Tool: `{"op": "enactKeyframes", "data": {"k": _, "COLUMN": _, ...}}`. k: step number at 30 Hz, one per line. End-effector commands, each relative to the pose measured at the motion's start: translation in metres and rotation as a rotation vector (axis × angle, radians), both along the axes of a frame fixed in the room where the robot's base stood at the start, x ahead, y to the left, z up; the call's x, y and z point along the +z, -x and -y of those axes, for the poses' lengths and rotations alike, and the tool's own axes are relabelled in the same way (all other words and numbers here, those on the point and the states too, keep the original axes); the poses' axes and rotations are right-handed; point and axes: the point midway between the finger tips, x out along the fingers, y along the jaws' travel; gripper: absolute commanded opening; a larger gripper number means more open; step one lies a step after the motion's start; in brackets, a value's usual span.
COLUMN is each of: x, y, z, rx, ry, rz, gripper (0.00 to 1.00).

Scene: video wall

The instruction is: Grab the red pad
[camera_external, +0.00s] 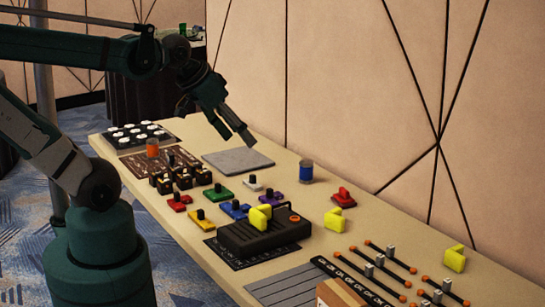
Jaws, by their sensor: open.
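Two red things are in view. A small red pad with a black knob (180,202) lies at the near left edge of the table, beside the green and yellow pads. A red block with a raised top (342,197) sits farther right, near the wall side. My gripper (236,133) is open and empty, pointing down above the grey square plate (238,159) toward the back of the table. It is apart from both red things. I cannot tell the exact gap between its fingers or its height above the plate.
Green (217,193), yellow (200,221), blue (234,209) and purple (271,199) pads crowd the table's middle. A blue can (306,171) stands near the wall. A black box (262,234) and slider rails (388,258) lie on the right. The wall bounds the far side.

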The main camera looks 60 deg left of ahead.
Motion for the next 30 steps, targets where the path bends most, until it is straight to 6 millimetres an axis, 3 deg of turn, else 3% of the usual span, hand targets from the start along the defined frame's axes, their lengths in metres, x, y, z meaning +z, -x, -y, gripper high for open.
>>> {"op": "enactKeyframes", "data": {"k": 14, "x": 0.003, "y": -0.005, "z": -0.001, "rx": 0.014, "ry": 0.008, "rz": -0.007, "gripper": 0.55}}
{"op": "enactKeyframes", "data": {"k": 20, "x": 0.009, "y": -0.021, "z": -0.002, "rx": 0.054, "ry": 0.033, "rz": -0.028, "gripper": 0.55}}
{"op": "enactKeyframes", "data": {"k": 30, "x": 0.021, "y": -0.065, "z": -0.007, "rx": 0.169, "ry": 0.100, "rz": -0.087, "gripper": 0.55}}
